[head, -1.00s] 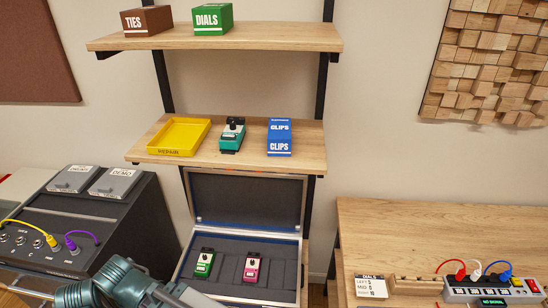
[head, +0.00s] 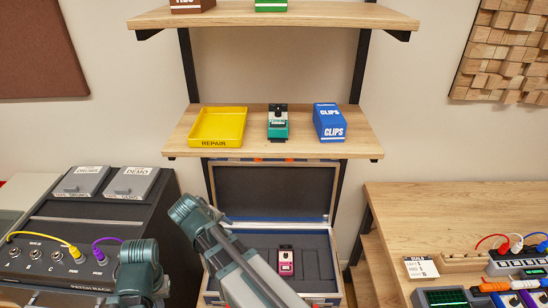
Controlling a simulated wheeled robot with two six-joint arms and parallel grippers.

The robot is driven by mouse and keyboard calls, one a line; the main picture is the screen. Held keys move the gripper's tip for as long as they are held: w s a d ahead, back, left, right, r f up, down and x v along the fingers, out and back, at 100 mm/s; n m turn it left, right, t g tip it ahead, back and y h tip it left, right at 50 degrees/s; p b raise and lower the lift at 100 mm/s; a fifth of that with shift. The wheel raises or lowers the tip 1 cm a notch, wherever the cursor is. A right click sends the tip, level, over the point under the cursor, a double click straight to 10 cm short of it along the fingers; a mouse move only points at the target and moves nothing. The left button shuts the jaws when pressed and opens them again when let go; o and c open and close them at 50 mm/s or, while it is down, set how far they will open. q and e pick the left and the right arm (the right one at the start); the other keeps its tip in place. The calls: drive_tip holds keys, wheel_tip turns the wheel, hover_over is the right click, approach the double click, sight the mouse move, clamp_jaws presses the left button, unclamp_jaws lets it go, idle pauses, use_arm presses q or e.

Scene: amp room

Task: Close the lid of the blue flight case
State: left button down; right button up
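The flight case (head: 272,190) stands open below the shelves in the head view. Its dark-lined lid is raised upright at the back, close under the lower shelf. A blue edge shows along the hinge side. A pink pedal (head: 286,262) sits in the dark insert. One of my arm links crosses the front left of the case and hides that part of the insert. Another of my arm joints shows at the lower left, in front of the amp. No fingertips of either gripper can be seen.
The lower shelf (head: 180,147) holds a yellow tray (head: 217,128), a teal pedal (head: 278,122) and a blue clips box (head: 329,122). A dark amp (head: 60,235) stands left. A wooden bench (head: 430,215) with cables and devices stands right.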

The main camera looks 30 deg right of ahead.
drive_tip(key=w+d+r+n+t+h+b, duration=0.2)
drive_tip(key=w+d+r+t+h, duration=0.15)
drive_tip(key=w+d, duration=0.6)
drive_tip(key=w+d+r+n+t+h+b, duration=0.2)
drive_tip(key=w+d+r+h+b, duration=0.15)
drive_tip(key=w+d, duration=0.6)
use_arm(q)
wheel_tip(320, 180, down, 10)
drive_tip(key=b, duration=0.3)
use_arm(e)
drive_tip(key=shift+g, duration=0.25)
drive_tip(key=s+x, duration=0.1)
drive_tip(key=x, duration=0.4)
drive_tip(key=d+x, duration=0.1)
drive_tip(key=x, duration=0.3)
drive_tip(key=s+x, duration=0.1)
drive_tip(key=x, duration=0.4)
drive_tip(key=shift+s+d+f, duration=0.15)
drive_tip(key=shift+d+f, duration=0.1)
drive_tip(key=shift+d, duration=0.45)
use_arm(q)
drive_tip(key=shift+f, duration=0.1)
use_arm(e)
clamp_jaws()
